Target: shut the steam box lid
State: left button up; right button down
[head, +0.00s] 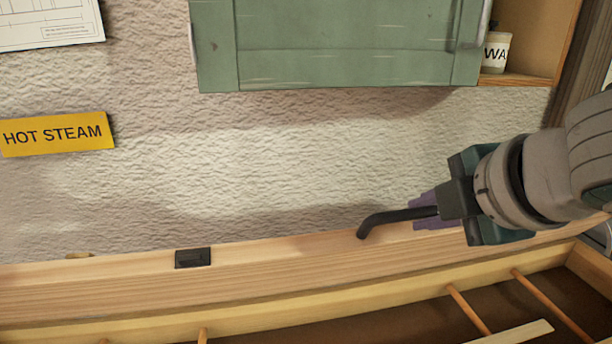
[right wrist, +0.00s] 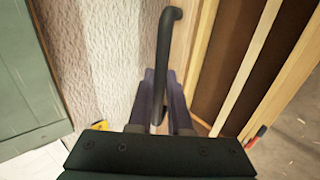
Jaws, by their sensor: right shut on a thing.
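The steam box (head: 250,318) is a long pale wooden box across the bottom of the head view, its inside open to view. A long wooden board (head: 300,258) with a small black catch (head: 193,257) runs along its back; it looks like the lid standing raised. A bent black bar handle (head: 395,217) meets this board at its left end. My right gripper (head: 432,212), with purple fingers, is shut on the handle. In the right wrist view the handle (right wrist: 163,60) runs between the fingers (right wrist: 161,85). My left gripper is not in view.
Inside the box are dowel rungs (head: 550,305) and a pale lath (head: 515,333). A green wall cabinet (head: 340,45) hangs above, with a jar (head: 495,52) on the open shelf beside it. A yellow HOT STEAM sign (head: 55,133) is on the rough wall (head: 260,150).

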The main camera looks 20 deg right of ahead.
jog(key=shift+s+a+f, duration=0.15)
jog(key=shift+s+f, duration=0.25)
jog(key=shift+s, duration=0.25)
jog(key=shift+s+a+f, duration=0.15)
jog(key=shift+s+f, duration=0.25)
jog(key=shift+s, duration=0.25)
jog(key=s+a+f, duration=0.1)
jog(key=s+f, duration=0.5)
jog(key=f, duration=0.6)
jog(key=s+a+f, duration=0.2)
jog(key=s+f, duration=0.5)
jog(key=f, duration=0.6)
jog(key=shift+a+f, duration=0.15)
jog(key=c, duration=0.6)
grip_release()
jog(key=shift+o, duration=0.2)
jog(key=p+v, duration=0.4)
jog(key=v, duration=0.5)
